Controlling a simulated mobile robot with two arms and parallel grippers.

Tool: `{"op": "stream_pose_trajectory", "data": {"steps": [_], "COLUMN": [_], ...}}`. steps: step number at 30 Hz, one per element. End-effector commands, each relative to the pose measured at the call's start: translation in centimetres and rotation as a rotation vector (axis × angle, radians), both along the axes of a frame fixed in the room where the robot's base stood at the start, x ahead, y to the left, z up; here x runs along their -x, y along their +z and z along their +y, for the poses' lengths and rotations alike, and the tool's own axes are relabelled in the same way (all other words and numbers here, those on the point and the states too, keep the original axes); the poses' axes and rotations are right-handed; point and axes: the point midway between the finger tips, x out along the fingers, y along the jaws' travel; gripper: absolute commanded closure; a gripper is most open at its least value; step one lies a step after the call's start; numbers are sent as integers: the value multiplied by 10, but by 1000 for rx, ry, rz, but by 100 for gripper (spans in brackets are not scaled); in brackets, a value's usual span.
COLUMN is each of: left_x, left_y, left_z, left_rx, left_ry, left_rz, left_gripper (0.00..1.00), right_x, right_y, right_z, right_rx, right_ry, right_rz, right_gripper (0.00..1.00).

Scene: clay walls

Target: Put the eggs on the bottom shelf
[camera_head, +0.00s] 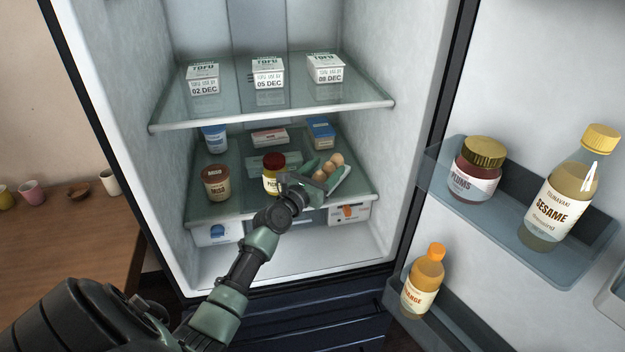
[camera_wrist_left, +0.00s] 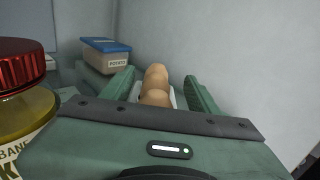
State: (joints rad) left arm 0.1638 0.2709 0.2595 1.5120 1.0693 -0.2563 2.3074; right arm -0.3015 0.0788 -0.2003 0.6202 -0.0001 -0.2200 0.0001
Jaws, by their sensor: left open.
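Several brown eggs (camera_head: 337,160) sit in a light carton at the right side of the lower glass shelf (camera_head: 240,203) in the open fridge. In the left wrist view the eggs (camera_wrist_left: 156,78) stand in a row between my fingers. My left gripper (camera_head: 324,176) is open, its two green fingers on either side of the eggs. I cannot tell whether the fingers touch the carton, which is mostly hidden. It also shows in the left wrist view (camera_wrist_left: 160,88). The fridge floor (camera_head: 265,268) is bare at the front. My right gripper is not in view.
A red-lidded jar (camera_head: 271,178) stands close left of my gripper. A brown jar (camera_head: 216,183) and blue-lidded tubs (camera_head: 320,132) share that shelf. Tofu boxes (camera_head: 268,73) are on the shelf above. The open door at right holds a sesame bottle (camera_head: 556,205).

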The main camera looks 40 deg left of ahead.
Motion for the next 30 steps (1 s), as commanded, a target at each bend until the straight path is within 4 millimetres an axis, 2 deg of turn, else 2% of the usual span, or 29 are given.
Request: {"op": "stream_pose_trajectory", "data": {"steps": [1,6,12,18,27,30], "left_x": [13,50,82,94,94,96], "left_y": [0,-1,-1,1,0,-4], "left_z": [-1,-4,-6,-7,-8,-20], "left_rx": [1,0,0,0,-5,-76], "left_ry": [1,1,1,1,-1,-32], "left_rz": [2,1,1,-1,1,29], "left_gripper": [40,40,40,40,40,40], "right_x": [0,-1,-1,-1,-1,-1], "right_y": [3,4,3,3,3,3], "right_z": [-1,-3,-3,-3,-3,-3], "right_rx": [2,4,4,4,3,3], "right_ry": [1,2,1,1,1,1], "right_rz": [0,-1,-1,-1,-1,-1], "right_gripper": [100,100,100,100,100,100]}}
